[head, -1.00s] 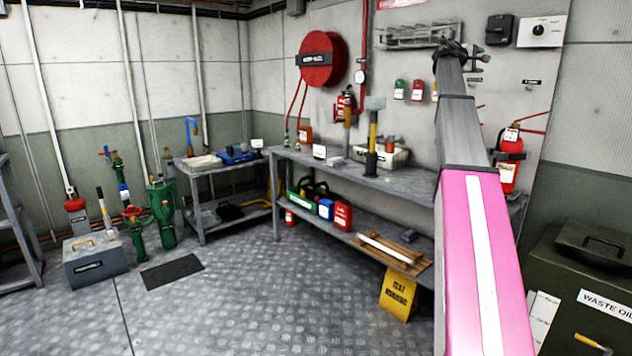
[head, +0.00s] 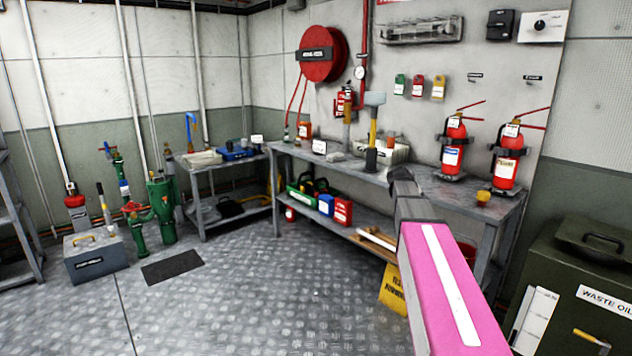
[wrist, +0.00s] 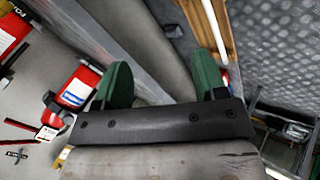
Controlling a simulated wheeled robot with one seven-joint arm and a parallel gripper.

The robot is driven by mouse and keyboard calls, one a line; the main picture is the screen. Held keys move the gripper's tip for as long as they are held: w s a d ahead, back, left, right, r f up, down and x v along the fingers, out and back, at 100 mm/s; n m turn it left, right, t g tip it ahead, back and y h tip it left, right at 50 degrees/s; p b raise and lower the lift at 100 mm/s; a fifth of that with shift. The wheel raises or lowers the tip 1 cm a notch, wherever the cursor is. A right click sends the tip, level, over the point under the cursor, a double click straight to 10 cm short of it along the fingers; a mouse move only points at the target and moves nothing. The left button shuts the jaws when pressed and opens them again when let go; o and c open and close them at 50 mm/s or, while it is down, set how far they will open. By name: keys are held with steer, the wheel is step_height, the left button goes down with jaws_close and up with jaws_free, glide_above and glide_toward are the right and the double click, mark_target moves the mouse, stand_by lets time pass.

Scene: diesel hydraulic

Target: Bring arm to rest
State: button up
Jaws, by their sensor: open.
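My arm (head: 440,265), with a pink upper section and a grey far section, rises from the bottom right of the head view. Its dark end lies in front of the workbench (head: 462,200). My gripper (wrist: 163,78) shows two green fingertips spread wide in the wrist view, with nothing between them. The wrist view is tilted and looks past the bench edge toward the metal floor (wrist: 275,50). The fingertips are not clearly seen in the head view.
A green waste oil box (head: 575,275) stands at the right. A yellow sign (head: 393,288) stands by the bench.

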steer(key=s+a+f+m+g+y, duration=0.1)
steer(key=s+a+f+g+y, duration=0.1)
steer(key=s+a+f, duration=0.7)
steer(key=s+a+f+m+g+y, duration=0.2)
steer(key=s+a+f+y, duration=0.2)
steer(key=s+a+f, duration=0.5)
steer(key=s+f, duration=0.6)
steer(key=s, duration=0.5)
steer(key=shift+s+a+f+m+g, duration=0.15)
steer(key=shift+a+m+g, duration=0.15)
steer(key=shift+a+g, duration=0.1)
